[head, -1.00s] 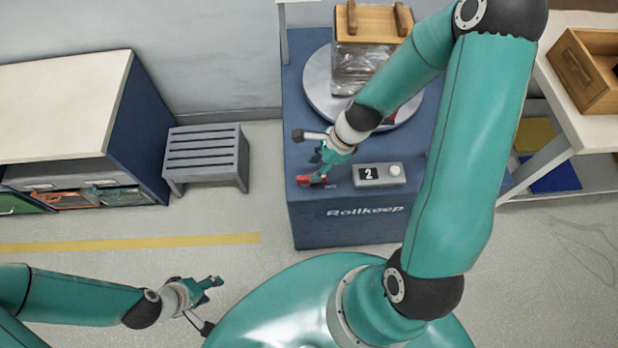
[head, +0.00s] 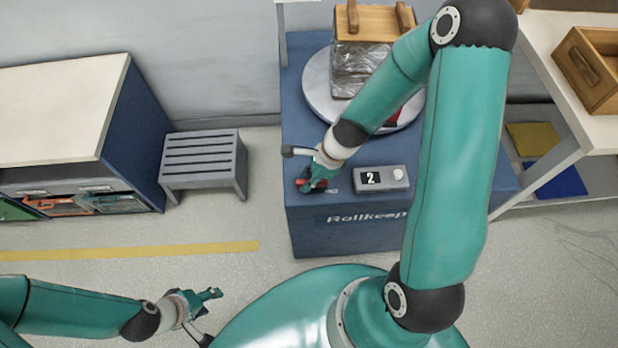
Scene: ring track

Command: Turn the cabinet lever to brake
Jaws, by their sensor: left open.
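The blue cabinet (head: 350,235) marked "Rollkeep" stands in the middle of the head view. Its small red lever (head: 303,186) is on the top near the front left corner, mostly covered by my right gripper (head: 314,182). The gripper's fingers are right at the lever; I cannot tell whether they are closed on it. The lever's exact setting and most of its label are hidden. My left gripper (head: 210,296) is open and empty over the floor at the lower left, well away from the cabinet.
Behind is a round turntable (head: 317,88) bearing a wrapped load with a wooden top. A grey slatted stool (head: 203,160) stands left. Shelving with a wooden crate is right.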

